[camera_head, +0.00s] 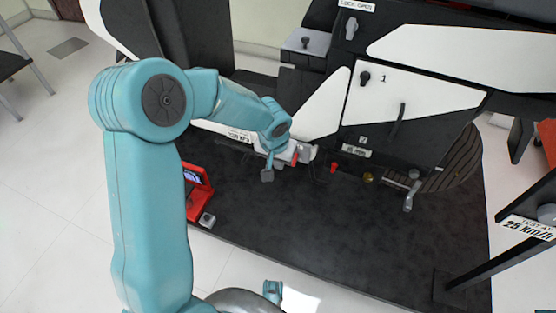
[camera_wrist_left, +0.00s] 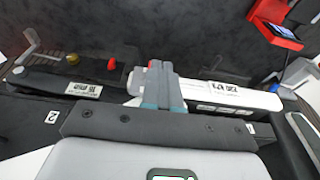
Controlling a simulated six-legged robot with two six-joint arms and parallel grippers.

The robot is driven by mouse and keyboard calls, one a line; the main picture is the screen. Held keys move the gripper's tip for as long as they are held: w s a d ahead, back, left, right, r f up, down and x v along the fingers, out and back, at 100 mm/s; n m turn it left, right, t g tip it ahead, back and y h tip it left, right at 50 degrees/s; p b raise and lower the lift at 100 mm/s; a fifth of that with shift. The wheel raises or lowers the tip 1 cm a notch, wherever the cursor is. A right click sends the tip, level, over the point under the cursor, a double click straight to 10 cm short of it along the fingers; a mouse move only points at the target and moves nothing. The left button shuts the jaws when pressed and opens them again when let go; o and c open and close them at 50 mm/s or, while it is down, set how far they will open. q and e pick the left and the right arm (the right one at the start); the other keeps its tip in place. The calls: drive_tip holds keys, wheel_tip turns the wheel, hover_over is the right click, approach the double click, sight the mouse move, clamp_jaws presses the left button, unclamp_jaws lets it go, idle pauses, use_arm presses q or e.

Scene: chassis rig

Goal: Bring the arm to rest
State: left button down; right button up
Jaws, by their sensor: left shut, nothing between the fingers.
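My left arm comes in from the left in the head view. Its gripper (camera_head: 267,174) points down in front of the chassis rig's lower edge, above the dark mat (camera_head: 300,215). In the left wrist view the gripper's fingers (camera_wrist_left: 157,68) are together with nothing between them. They overlap a long white and black bar of the rig (camera_wrist_left: 215,92). I cannot tell whether they touch it.
A red device with a screen (camera_head: 195,185) stands on the mat's left. A red knob (camera_head: 334,167), a yellow knob (camera_head: 368,177) and a grey lever (camera_head: 411,195) are on the rig's lower front. A black frame with a speed sign (camera_head: 535,226) is at right. The mat's middle looks clear.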

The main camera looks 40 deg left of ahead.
use_arm(q)
drive_tip(key=shift+s+d+r, duration=0.1)
drive_tip(key=shift+s+r, duration=0.05)
drive_tip(key=shift+s, duration=0.1)
idle(0.3)
drive_tip(key=s+d+f+m+g+h, duration=0.1)
drive_tip(key=s+d+f+h, duration=0.15)
drive_tip(key=d+f, duration=0.35)
drive_tip(key=s+d+f+h, duration=0.1)
drive_tip(key=s+d+f, duration=0.3)
drive_tip(key=d+f, duration=0.15)
drive_tip(key=s+d+f+g+h, duration=0.1)
drive_tip(key=s+d+f, duration=0.3)
drive_tip(key=s, duration=0.3)
drive_tip(key=s+d+f, duration=0.3)
drive_tip(key=s, duration=0.3)
wheel_tip(320, 180, up, 26)
drive_tip(key=p, duration=2.6)
drive_tip(key=shift+w, duration=0.15)
